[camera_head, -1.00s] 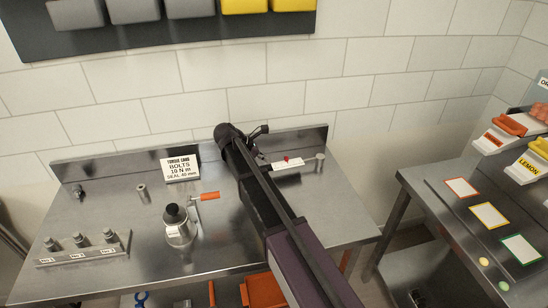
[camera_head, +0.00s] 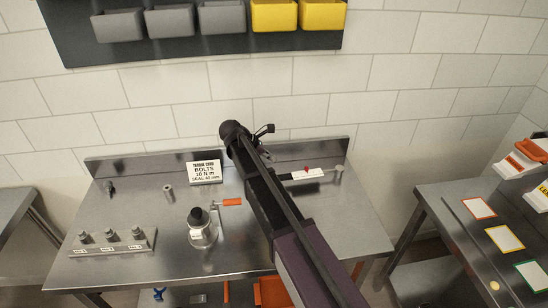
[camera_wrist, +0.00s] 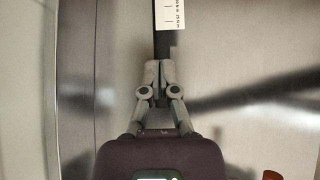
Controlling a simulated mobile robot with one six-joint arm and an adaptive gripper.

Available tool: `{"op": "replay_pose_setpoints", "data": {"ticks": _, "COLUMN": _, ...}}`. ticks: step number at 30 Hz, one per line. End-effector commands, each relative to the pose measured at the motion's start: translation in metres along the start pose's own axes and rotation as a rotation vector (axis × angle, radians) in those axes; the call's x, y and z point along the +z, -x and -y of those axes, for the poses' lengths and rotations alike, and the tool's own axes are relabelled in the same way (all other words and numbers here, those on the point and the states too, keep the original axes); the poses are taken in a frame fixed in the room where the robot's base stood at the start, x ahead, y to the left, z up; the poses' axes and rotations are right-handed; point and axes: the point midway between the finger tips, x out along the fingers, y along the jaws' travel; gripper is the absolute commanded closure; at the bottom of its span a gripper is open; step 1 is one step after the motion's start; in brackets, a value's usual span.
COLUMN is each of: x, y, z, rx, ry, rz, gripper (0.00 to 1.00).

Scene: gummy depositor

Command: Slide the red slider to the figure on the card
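The torque card (camera_head: 205,173) stands at the back of the steel bench and reads BOLTS 10 N m, SEAL 40 mm. The red slider (camera_head: 307,168) is a small piece at the white scale plate (camera_head: 306,174), right of my arm, near the plate's middle. In the wrist view, part of a white marked scale (camera_wrist: 171,14) shows beyond a dark rail, and no red slider is visible. My gripper (camera_wrist: 157,66) points along this rail with its fingers together and nothing seen between them.
A grey device with an orange handle (camera_head: 232,202) stands left of my arm. A rack of bolts (camera_head: 112,243) is at the bench's front left. A round post (camera_head: 338,172) stands right of the scale. A backsplash edges the bench. Another table (camera_head: 440,225) is at right.

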Motion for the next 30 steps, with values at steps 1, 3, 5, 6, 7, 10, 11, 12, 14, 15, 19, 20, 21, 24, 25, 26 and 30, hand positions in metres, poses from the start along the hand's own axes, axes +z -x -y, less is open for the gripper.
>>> {"op": "replay_pose_setpoints", "data": {"ticks": 1, "x": 0.0, "y": 0.0, "z": 0.0, "rx": 0.0, "ry": 0.0, "rz": 0.0, "gripper": 1.0}}
{"op": "replay_pose_setpoints", "data": {"ticks": 3, "x": 0.0, "y": 0.0, "z": 0.0, "rx": -0.001, "ry": 0.0, "rz": 0.0, "gripper": 1.0}}
{"op": "replay_pose_setpoints", "data": {"ticks": 5, "x": 0.0, "y": -0.001, "z": 0.0, "rx": -0.001, "ry": -0.001, "rz": 0.0, "gripper": 1.0}}
{"op": "replay_pose_setpoints", "data": {"ticks": 6, "x": 0.0, "y": -0.001, "z": 0.0, "rx": -0.001, "ry": -0.001, "rz": 0.0, "gripper": 1.0}}
{"op": "replay_pose_setpoints", "data": {"ticks": 7, "x": 0.0, "y": -0.001, "z": 0.0, "rx": -0.001, "ry": -0.001, "rz": 0.0, "gripper": 0.91}}
{"op": "replay_pose_setpoints", "data": {"ticks": 10, "x": 0.002, "y": -0.001, "z": 0.0, "rx": -0.002, "ry": -0.009, "rz": -0.004, "gripper": 0.61}}
{"op": "replay_pose_setpoints", "data": {"ticks": 11, "x": 0.003, "y": -0.001, "z": 0.0, "rx": -0.003, "ry": -0.015, "rz": -0.007, "gripper": 0.52}}
{"op": "replay_pose_setpoints", "data": {"ticks": 12, "x": 0.004, "y": -0.002, "z": 0.0, "rx": -0.006, "ry": -0.027, "rz": -0.013, "gripper": 0.46}}
{"op": "replay_pose_setpoints", "data": {"ticks": 14, "x": 0.009, "y": -0.004, "z": 0.0, "rx": -0.011, "ry": -0.054, "rz": -0.028, "gripper": 0.46}}
{"op": "replay_pose_setpoints", "data": {"ticks": 15, "x": 0.011, "y": -0.005, "z": 0.0, "rx": -0.016, "ry": -0.08, "rz": -0.042, "gripper": 0.46}}
{"op": "replay_pose_setpoints", "data": {"ticks": 19, "x": 0.025, "y": -0.012, "z": -0.001, "rx": -0.043, "ry": -0.205, "rz": -0.107, "gripper": 0.46}}
{"op": "replay_pose_setpoints", "data": {"ticks": 20, "x": 0.029, "y": -0.014, "z": -0.001, "rx": -0.051, "ry": -0.242, "rz": -0.125, "gripper": 0.46}}
{"op": "replay_pose_setpoints", "data": {"ticks": 21, "x": 0.035, "y": -0.017, "z": -0.001, "rx": -0.065, "ry": -0.298, "rz": -0.153, "gripper": 0.46}}
{"op": "replay_pose_setpoints", "data": {"ticks": 24, "x": 0.05, "y": -0.025, "z": -0.001, "rx": -0.11, "ry": -0.452, "rz": -0.227, "gripper": 0.46}}
{"op": "replay_pose_setpoints", "data": {"ticks": 25, "x": 0.055, "y": -0.027, "z": -0.001, "rx": -0.126, "ry": -0.501, "rz": -0.249, "gripper": 0.46}}
{"op": "replay_pose_setpoints", "data": {"ticks": 26, "x": 0.06, "y": -0.029, "z": -0.001, "rx": -0.142, "ry": -0.551, "rz": -0.272, "gripper": 0.46}}
{"op": "replay_pose_setpoints", "data": {"ticks": 30, "x": 0.082, "y": -0.037, "z": 0.0, "rx": -0.231, "ry": -0.786, "rz": -0.372, "gripper": 0.46}}
